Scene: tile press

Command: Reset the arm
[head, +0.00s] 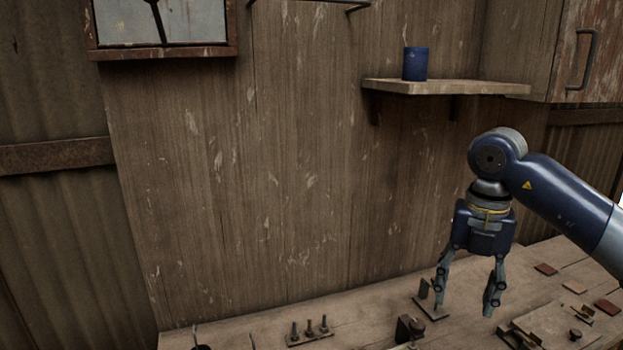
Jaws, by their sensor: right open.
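My right gripper (467,295) hangs from my blue arm on the right side of the head view. Its fingers point down and are spread apart, with nothing between them. It is in front of a small metal stand on a base plate (432,309), partly hidden behind its left finger. I cannot tell whether the fingertips touch the bench. My left gripper is not in view.
The wooden bench (370,305) holds a rack with several pegs (310,331), a dark metal device (408,328) and reddish tiles (545,269) at right. A blue mug (415,64) stands on a wall shelf (450,88). A cabinet (590,55) hangs upper right.

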